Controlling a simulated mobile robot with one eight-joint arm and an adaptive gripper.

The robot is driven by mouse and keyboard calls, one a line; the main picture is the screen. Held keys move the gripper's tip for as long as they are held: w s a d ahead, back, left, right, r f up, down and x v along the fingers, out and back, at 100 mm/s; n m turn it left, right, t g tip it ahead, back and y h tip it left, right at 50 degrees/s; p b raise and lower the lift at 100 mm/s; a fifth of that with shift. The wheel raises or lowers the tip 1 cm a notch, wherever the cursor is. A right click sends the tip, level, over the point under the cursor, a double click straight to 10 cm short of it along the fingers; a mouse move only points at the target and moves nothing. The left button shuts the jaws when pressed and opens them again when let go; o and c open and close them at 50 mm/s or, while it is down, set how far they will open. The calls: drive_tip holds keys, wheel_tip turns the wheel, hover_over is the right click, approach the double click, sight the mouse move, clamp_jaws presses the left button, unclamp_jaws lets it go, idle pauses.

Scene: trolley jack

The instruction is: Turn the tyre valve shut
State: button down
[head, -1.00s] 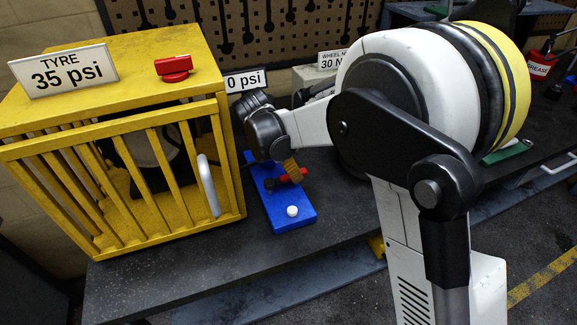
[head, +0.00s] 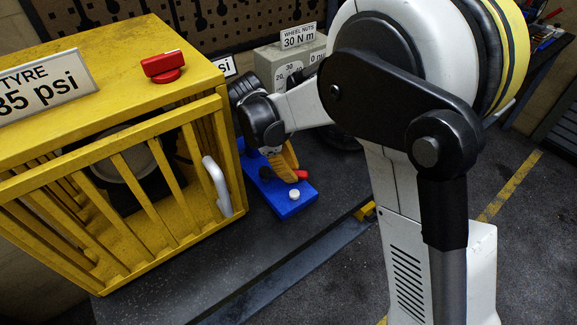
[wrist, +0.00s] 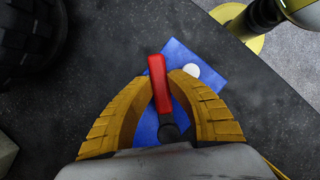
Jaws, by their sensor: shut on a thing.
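A red lever (wrist: 160,82) with a dark pivot sits on a blue block (wrist: 208,78) on the bench. In the wrist view my gripper (wrist: 167,80) has its yellow ribbed fingers on both sides of the lever, shut on it. In the head view my gripper (head: 284,163) is low over the blue block (head: 296,207); only the lever's red end (head: 302,175) shows past the fingers.
A white button (head: 294,195) is on the block's near end. The cage's barred front with its pale handle (head: 217,187) stands close left of my gripper. A grey gauge box (head: 268,62) with a WHEEL NUTS 30 N m sign (head: 298,37) stands behind. The bench front is clear.

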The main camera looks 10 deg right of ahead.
drive_tip(key=shift+s+m, duration=0.25)
drive_tip(key=shift+m, duration=0.15)
drive_tip(key=shift+f, duration=0.1)
drive_tip(key=c, duration=1.5)
unclamp_jaws()
drive_tip(key=shift+a, duration=0.1)
drive_tip(key=shift+c, duration=0.2)
wheel_tip(320, 180, up, 10)
